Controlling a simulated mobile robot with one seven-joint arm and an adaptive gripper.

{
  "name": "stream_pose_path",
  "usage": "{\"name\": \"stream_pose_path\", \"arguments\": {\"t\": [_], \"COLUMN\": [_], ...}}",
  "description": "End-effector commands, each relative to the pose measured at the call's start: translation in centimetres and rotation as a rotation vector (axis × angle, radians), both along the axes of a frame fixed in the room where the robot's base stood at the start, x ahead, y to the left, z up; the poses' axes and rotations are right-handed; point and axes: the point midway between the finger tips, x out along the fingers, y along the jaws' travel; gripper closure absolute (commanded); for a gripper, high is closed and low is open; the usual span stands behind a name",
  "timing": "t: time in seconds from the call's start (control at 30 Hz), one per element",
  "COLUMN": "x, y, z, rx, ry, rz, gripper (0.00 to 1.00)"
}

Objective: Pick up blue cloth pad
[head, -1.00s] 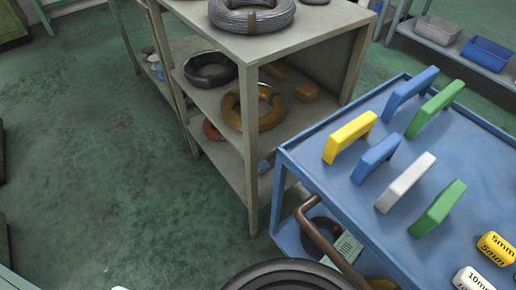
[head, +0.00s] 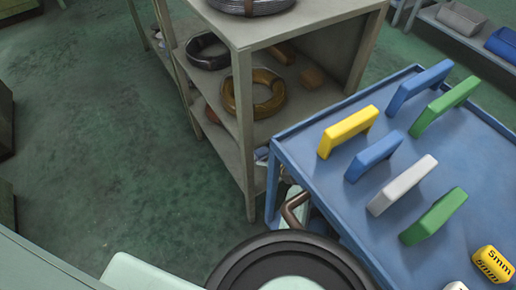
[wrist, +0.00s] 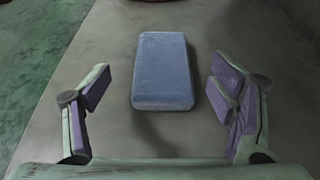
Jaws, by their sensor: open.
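A blue cloth pad (wrist: 163,72), a rectangular block shape, lies flat on a grey surface (wrist: 118,45) in the wrist view. My gripper (wrist: 160,82) is open, with one finger on each side of the pad in the picture. Gaps show between the pad and both fingers, and nothing is held. How high the gripper is above the pad I cannot tell. The gripper is not visible in the head view, and I cannot make out this pad there with certainty.
A blue trolley (head: 330,205) at right carries upright yellow, blue, white and green blocks and small 5mm-labelled pieces. A grey shelf unit (head: 247,150) holds coils of wire. A pale grey-green surface (head: 45,268) edges the lower left. Green floor (head: 110,120) is open at left.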

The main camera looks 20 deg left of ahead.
Motion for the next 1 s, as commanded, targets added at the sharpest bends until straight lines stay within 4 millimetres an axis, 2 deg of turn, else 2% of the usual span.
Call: {"name": "stream_pose_path", "arguments": {"t": [0.1,0.23,0.53,1.0], "x": [1.4,2.2,2.4,2.4], "y": [1.3,2.5,2.7,2.7], "z": [-0.8,-1.4,-1.5,-1.5], "rx": [-0.002,-0.001,0.000,0.000], "ry": [-0.001,-0.001,0.000,0.000], "rz": [0.002,0.003,0.000,0.000], "gripper": [0.22,0.22,0.22,0.54]}}
